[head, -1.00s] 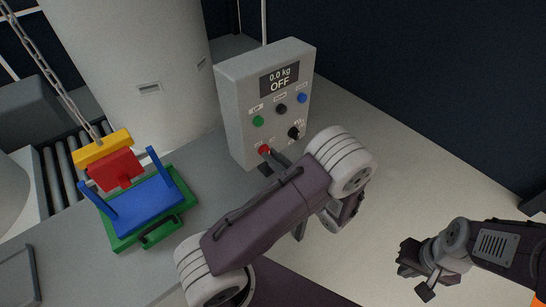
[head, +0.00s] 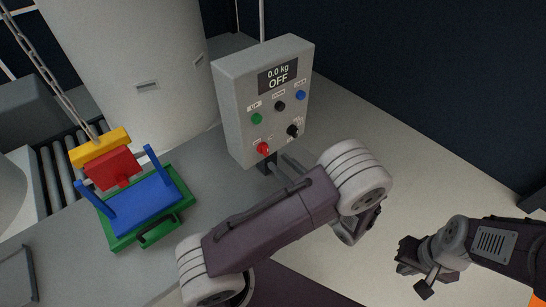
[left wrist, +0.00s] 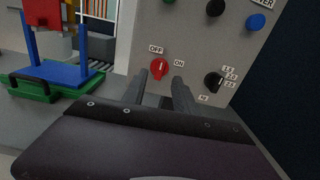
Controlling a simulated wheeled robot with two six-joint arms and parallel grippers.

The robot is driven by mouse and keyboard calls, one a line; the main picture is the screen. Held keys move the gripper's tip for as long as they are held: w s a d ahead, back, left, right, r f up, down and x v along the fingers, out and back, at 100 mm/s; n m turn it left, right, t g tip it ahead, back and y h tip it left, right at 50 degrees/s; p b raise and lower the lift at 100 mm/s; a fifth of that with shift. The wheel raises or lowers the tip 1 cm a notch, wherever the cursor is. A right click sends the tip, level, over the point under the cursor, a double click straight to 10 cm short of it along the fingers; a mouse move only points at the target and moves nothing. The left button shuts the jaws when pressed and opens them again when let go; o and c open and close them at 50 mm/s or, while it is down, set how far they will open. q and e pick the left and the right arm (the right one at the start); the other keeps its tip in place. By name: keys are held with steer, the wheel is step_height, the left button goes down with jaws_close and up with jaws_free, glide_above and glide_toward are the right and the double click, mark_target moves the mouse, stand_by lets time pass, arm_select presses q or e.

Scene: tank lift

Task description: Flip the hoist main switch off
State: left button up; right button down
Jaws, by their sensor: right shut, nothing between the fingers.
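The grey hoist control box (head: 236,118) stands on the bench, and its display (head: 279,77) reads "0.0 kg OFF". The red main switch (head: 263,149) is at the lower left of its face. It also shows in the left wrist view (left wrist: 159,68), between an OFF label at upper left and an ON label at right; its pointer looks roughly upright. My left gripper (head: 279,168) is open and empty, just below and in front of the switch, apart from it. Its two fingers show in the left wrist view (left wrist: 162,92). My right gripper (head: 413,270) is shut and empty, far from the box.
Green (head: 257,119), black (head: 280,106) and blue (head: 302,96) buttons and a black selector knob (head: 293,130) share the panel. A large pale tank (head: 130,60) stands behind.

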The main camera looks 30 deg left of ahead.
arm_select(q)
steer(key=v, duration=0.4)
steer(key=shift+d, duration=0.1)
